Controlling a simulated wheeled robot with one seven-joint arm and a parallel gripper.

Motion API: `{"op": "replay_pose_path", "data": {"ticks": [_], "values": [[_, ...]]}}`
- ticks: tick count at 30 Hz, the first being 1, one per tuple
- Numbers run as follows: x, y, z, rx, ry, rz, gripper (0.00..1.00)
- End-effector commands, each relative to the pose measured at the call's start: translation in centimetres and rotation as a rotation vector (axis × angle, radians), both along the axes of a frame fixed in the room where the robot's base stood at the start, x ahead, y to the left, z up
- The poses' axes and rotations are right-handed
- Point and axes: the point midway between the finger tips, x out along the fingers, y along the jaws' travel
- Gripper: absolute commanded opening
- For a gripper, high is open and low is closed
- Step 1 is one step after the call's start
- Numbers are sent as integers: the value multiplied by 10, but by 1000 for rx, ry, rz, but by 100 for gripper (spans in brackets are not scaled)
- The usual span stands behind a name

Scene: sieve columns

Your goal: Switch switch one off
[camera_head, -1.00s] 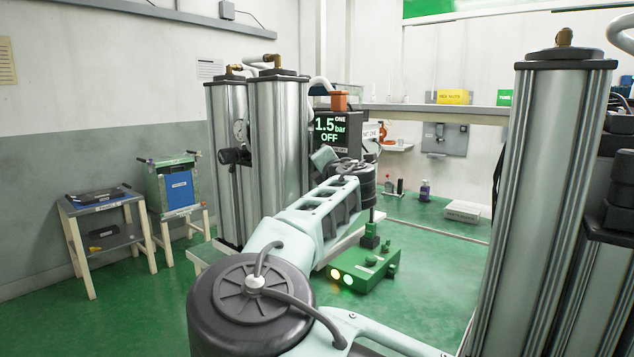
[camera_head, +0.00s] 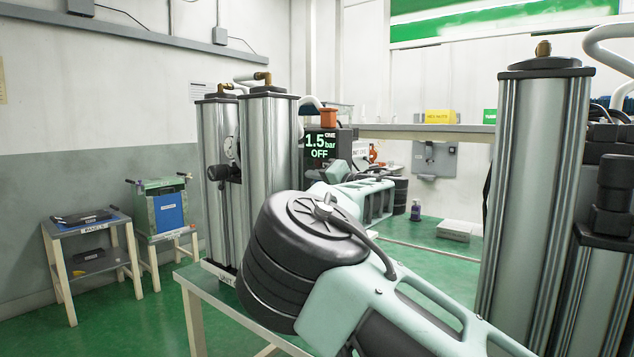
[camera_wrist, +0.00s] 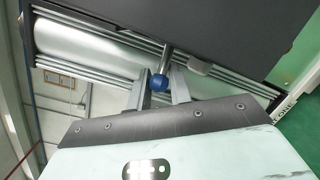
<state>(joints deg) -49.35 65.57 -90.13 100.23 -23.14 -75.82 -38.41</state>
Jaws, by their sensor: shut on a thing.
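In the wrist view, a metal lever with a blue knob (camera_wrist: 158,83) sticks out beside the dark housing (camera_wrist: 220,30). My gripper (camera_wrist: 160,80) is shut on this lever, with one finger on each side of the knob. A label ending in "ONE" (camera_wrist: 287,106) shows at the right edge. In the head view, the display (camera_head: 321,146) of unit one reads "ONE 1.5 bar OFF". It stands beside the left metal columns (camera_head: 268,165). My arm hides my gripper and the lever in the head view.
Tall metal columns (camera_head: 535,190) with black fittings stand close on the right. A white-framed table (camera_head: 195,278) is under the left columns. Two small stands (camera_head: 90,238) are at the left wall. A grey box (camera_head: 454,230) lies on the green floor behind.

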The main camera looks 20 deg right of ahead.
Motion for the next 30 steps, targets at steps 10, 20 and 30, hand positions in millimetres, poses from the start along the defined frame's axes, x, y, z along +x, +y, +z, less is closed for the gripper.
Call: {"op": "replay_pose_path", "data": {"ticks": [10, 20, 30], "values": [[0, -2, 3, 2, -5, -5, 40], [-6, -4, 1, 1, -3, -4, 40], [-65, -32, 1, 6, -4, -5, 40]]}}
